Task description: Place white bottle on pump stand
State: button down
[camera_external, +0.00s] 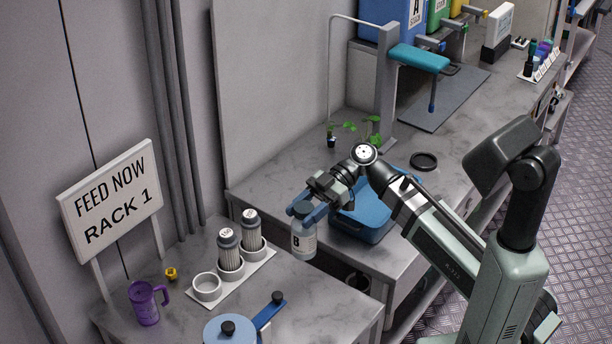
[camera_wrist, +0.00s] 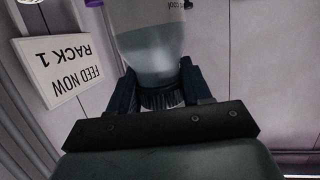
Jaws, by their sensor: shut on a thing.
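The bottle hangs upright in the air near the gap between the two counters, left of the blue tray. In the wrist view the bottle (camera_wrist: 150,45) shows upside down, its ribbed cap between my fingers (camera_wrist: 160,96). A white stand (camera_external: 262,268) with three round cups lies on the near counter, left of the bottle. Its front-left cup (camera_external: 207,288) is empty. The other two cups hold dark-capped bottles (camera_external: 229,250) (camera_external: 251,230). I cannot tell for sure that this is the pump stand.
A sign (camera_external: 110,197) reading "FEED NOW RACK 1" stands at left. A blue tray (camera_external: 365,222) and a tall post (camera_external: 385,85) are on the far counter.

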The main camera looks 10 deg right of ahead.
aim_at(313, 233)
notch_tip(313, 233, down, 17)
jog(key=shift+r, duration=0.2)
dwell(0.9)
jog(key=shift+f, duration=0.1)
jog(key=shift+c, duration=2.4)
grip_release()
jog(key=r, duration=0.2)
jog(key=w+d+r, duration=0.1)
jog(key=r, duration=0.1)
jog(key=d+r, duration=0.1)
jog(key=r, duration=0.1)
jog(key=shift+w+d+r, duration=0.1)
jog(key=shift+w+d, duration=0.1)
jog(key=shift+w, duration=0.15)
jog(key=shift+o, duration=0.4)
jog(key=shift+r, duration=0.95)
